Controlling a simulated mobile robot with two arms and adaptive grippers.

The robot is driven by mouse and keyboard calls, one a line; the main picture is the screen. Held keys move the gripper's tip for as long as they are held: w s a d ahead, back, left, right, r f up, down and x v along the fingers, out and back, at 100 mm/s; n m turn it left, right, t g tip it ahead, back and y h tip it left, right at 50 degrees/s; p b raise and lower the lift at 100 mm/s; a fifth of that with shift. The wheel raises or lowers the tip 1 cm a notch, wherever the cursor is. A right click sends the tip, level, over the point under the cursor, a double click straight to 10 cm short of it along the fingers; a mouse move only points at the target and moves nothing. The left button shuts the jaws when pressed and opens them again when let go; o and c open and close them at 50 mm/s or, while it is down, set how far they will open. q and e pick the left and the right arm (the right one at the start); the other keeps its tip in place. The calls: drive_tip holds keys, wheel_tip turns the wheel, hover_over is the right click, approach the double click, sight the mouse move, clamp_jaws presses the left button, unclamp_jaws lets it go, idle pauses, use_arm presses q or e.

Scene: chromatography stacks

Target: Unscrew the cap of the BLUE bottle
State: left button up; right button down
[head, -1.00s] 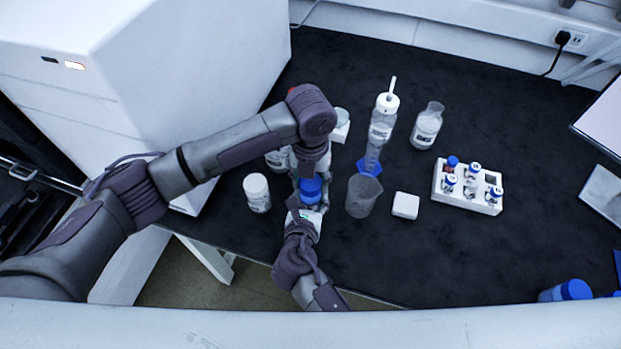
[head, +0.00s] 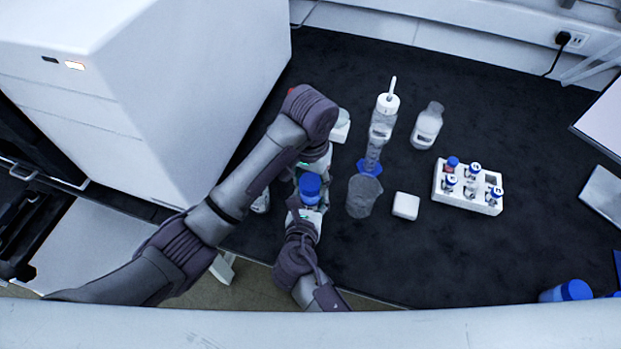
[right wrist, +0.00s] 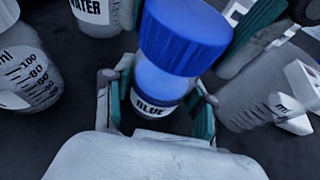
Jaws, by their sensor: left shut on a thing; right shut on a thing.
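The blue bottle (right wrist: 155,85), with a "BLUE" label, is held upright between the fingers of my right gripper (right wrist: 160,108). In the head view my right gripper (head: 305,212) is around it near the table's front edge. The ribbed blue cap (right wrist: 185,38) sits at the bottle's top and looks slightly tilted to it; I cannot tell whether its thread is loose. The cap also shows in the head view (head: 310,186). My left gripper (head: 312,172) comes from above and is shut on the cap; its fingers are partly hidden.
A clear beaker (head: 362,196) stands close right of the bottle. Behind are a cylinder with a blue base (head: 372,160), a wash bottle (head: 383,120) and a clear bottle (head: 427,126). A white block (head: 406,206) and vial rack (head: 467,190) stand right.

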use_arm(q)
drive_tip(key=n, duration=0.3)
drive_tip(key=shift+d+n, duration=0.15)
drive_tip(key=shift+n, duration=0.15)
drive_tip(key=n, duration=0.5)
drive_tip(key=shift+n, duration=0.4)
drive_tip(key=n, duration=0.4)
drive_tip(key=shift+n, duration=0.3)
drive_tip(key=n, duration=0.5)
drive_tip(key=shift+r, duration=0.1)
drive_tip(key=shift+w, duration=0.1)
drive_tip(key=shift+w+r, duration=0.2)
drive_tip(key=shift+r, duration=0.8)
drive_tip(key=shift+s+r, duration=0.15)
drive_tip(key=shift+s, duration=0.05)
